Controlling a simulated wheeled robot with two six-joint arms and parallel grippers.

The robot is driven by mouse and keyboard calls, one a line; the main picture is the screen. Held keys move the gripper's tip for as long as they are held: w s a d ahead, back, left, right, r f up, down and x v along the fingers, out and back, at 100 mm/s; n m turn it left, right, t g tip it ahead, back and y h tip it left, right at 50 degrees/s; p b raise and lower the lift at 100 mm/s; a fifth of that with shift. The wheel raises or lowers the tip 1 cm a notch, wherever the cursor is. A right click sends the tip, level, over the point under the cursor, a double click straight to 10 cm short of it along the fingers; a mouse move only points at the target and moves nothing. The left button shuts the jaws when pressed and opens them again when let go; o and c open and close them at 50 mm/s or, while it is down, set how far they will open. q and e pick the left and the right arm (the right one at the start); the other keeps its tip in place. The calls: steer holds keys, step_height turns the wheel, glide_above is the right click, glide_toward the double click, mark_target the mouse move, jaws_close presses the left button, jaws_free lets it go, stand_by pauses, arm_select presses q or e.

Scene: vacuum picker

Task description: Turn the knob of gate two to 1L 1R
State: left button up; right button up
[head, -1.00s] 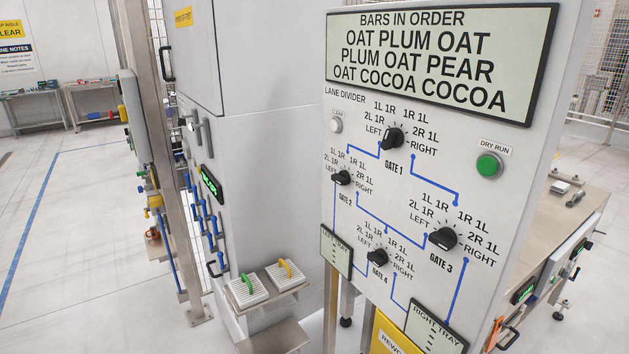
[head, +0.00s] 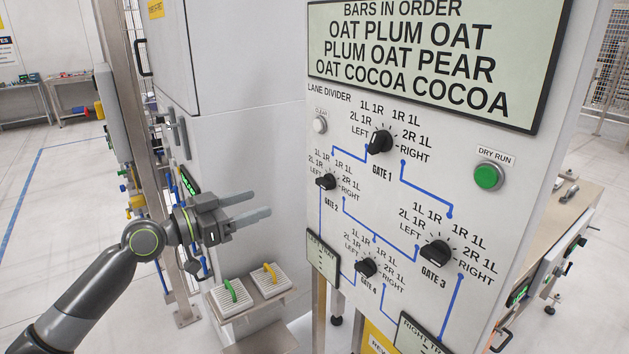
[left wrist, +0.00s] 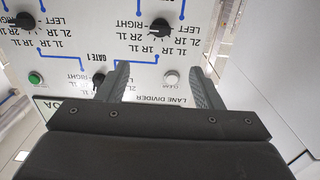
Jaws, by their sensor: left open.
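The black gate two knob (head: 326,181) is on the left side of the white lane divider panel (head: 455,150). Its pointer seems to face the LEFT label. Marks around it read LEFT, 2L 1R, 1L 1R, 1R 1L, 2R 1L and RIGHT. My left gripper (head: 260,204) is left of this knob and apart from it, open and empty, fingers pointing right. In the left wrist view the panel is upside down; the gate two knob (left wrist: 160,27) shows beyond the open fingers (left wrist: 160,68). My right gripper is not in view.
Other knobs are gate one (head: 379,142), gate three (head: 436,253) and gate four (head: 366,267). A clear button (head: 320,125) and a green dry run button (head: 488,177) are on the panel. A shelf (head: 262,305) with two handled blocks stands below my gripper.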

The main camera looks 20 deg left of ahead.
mark_target(320, 182)
arm_select(q)
steer(key=p+x, duration=0.6)
steer(key=x, duration=0.9)
steer(key=shift+s+r, duration=0.1)
steer(key=shift+w+d, duration=0.4)
steer(key=shift+w, duration=0.15)
steer(key=c, duration=1)
